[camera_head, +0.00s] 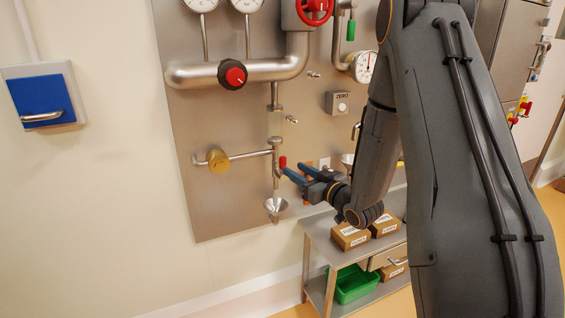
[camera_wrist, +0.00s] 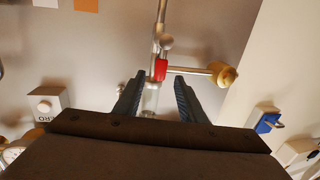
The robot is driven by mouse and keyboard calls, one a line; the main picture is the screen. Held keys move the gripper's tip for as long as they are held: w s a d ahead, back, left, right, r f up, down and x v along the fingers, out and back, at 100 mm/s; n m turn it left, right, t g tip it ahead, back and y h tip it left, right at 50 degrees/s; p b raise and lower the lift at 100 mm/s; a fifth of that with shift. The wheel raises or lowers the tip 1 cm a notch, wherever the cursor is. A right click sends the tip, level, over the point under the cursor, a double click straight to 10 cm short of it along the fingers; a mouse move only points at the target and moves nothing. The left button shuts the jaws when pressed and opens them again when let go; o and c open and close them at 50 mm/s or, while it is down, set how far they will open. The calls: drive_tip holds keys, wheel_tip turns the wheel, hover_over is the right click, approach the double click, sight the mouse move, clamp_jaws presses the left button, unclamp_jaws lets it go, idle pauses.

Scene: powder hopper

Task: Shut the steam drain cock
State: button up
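The drain cock is on a thin vertical pipe (camera_head: 275,150) above a small metal funnel (camera_head: 277,206); I take it for the steam drain cock. Its short red lever (camera_head: 283,162) points roughly upright in the head view. In the wrist view the red lever (camera_wrist: 160,69) shows between the fingertips. My gripper (camera_head: 292,172) has blue fingers spread apart; it also shows in the wrist view (camera_wrist: 160,76). It is open around the line of the lever, and I cannot tell if either finger touches it.
A red-capped black knob (camera_head: 233,75), gauges (camera_head: 364,66) and a ZERO button box (camera_head: 341,103) are on the panel. A steel bench (camera_head: 316,240) with cardboard boxes (camera_head: 350,237) stands below my arm.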

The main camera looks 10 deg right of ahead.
sight(285, 162)
drive_tip(key=shift+w+a+r, duration=0.15)
drive_tip(key=shift+w, duration=0.15)
drive_tip(key=p+x, duration=0.1)
drive_tip(key=x, duration=0.6)
drive_tip(key=shift+a+r, duration=0.1)
clamp_jaws()
